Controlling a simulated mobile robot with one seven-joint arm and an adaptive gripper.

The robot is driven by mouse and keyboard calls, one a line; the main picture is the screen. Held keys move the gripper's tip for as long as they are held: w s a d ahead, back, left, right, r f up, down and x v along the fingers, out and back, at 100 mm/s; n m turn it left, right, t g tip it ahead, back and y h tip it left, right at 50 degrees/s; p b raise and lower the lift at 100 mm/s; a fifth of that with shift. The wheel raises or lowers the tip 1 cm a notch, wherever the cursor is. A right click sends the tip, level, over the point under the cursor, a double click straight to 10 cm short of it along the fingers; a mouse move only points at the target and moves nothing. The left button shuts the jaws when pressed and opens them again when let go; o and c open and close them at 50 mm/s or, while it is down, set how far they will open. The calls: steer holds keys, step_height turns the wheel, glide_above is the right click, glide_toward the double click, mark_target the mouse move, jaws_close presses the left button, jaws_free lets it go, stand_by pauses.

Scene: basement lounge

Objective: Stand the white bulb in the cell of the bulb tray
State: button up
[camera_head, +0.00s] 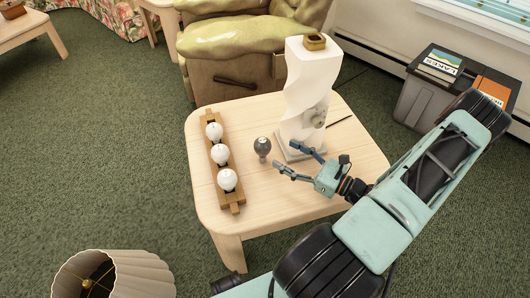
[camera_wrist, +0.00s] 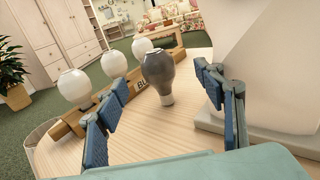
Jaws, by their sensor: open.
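The wooden bulb tray (camera_head: 235,200) lies on the left of the table, with white bulbs (camera_head: 228,180), (camera_head: 220,154), (camera_head: 214,131) standing in a row in it. In the wrist view the tray (camera_wrist: 143,85) shows part of a label, and the white bulbs (camera_wrist: 74,86), (camera_wrist: 113,64), (camera_wrist: 142,47) stand behind my left finger. A dark grey bulb (camera_head: 262,147) stands upright on the bare table, right of the tray; it also shows in the wrist view (camera_wrist: 158,72). My gripper (camera_head: 285,158) is open and empty, its fingers pointing at the grey bulb, apart from it.
A tall white twisted lamp base (camera_head: 311,85) on a square foot stands close behind my gripper, right of the grey bulb. The light wooden table (camera_head: 270,195) is clear at its front. A green armchair (camera_head: 235,60) stands behind; a lampshade (camera_head: 115,275) is at the lower left.

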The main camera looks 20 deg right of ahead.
mark_target(270, 148)
steer(key=b+x, duration=0.2)
steer(key=x, duration=0.7)
steer(key=shift+a+f, duration=0.15)
steer(key=shift+a, duration=0.15)
steer(key=c, duration=1.2)
steer(key=shift+o, duration=0.2)
